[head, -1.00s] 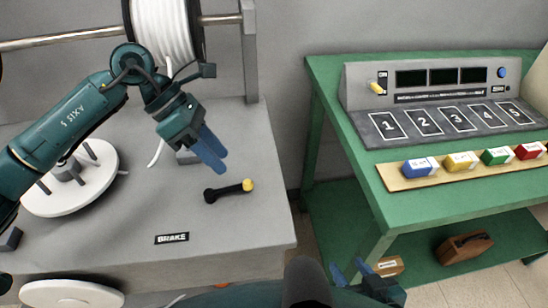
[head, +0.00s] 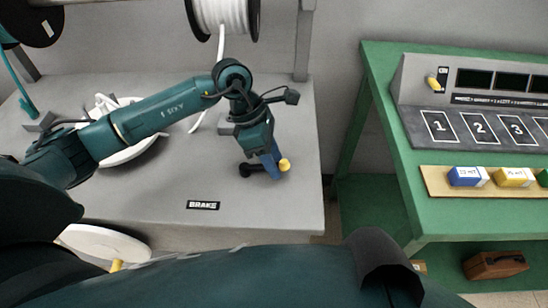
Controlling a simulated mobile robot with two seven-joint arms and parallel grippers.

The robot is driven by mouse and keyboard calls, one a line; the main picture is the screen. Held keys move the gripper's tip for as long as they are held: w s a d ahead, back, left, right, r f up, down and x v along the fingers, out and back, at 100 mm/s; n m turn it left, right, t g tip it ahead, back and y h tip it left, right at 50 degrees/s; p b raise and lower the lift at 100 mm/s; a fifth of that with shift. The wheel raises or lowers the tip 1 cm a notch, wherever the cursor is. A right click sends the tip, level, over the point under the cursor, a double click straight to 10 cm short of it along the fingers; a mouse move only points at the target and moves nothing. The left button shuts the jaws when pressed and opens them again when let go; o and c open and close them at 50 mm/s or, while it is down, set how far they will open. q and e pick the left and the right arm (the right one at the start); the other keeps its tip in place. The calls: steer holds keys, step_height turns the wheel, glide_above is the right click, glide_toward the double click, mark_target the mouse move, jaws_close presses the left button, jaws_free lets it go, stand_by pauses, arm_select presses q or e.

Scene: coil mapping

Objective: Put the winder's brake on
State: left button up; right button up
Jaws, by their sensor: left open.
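The brake lever is a short black bar with a yellow knob (head: 285,165) at its right end and a black round pivot (head: 245,170) at its left end. It lies on the grey winder top, above and right of the black BRAKE label (head: 203,205). My left gripper (head: 273,168) comes down from above with its blue fingers open at the lever, just left of the yellow knob. The fingers hide the middle of the lever, and I cannot tell whether they touch it. My right gripper is out of view.
A white wire spool (head: 225,18) hangs at the back. A white disc (head: 125,135) lies behind my left arm. To the right, a green bench (head: 385,140) carries a control panel and coloured blocks, with a gap between it and the winder.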

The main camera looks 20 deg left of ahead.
arm_select(q)
steer(key=shift+d+f, duration=0.15)
steer(key=shift+f, duration=0.15)
steer(key=shift+c, duration=0.4)
jaws_close()
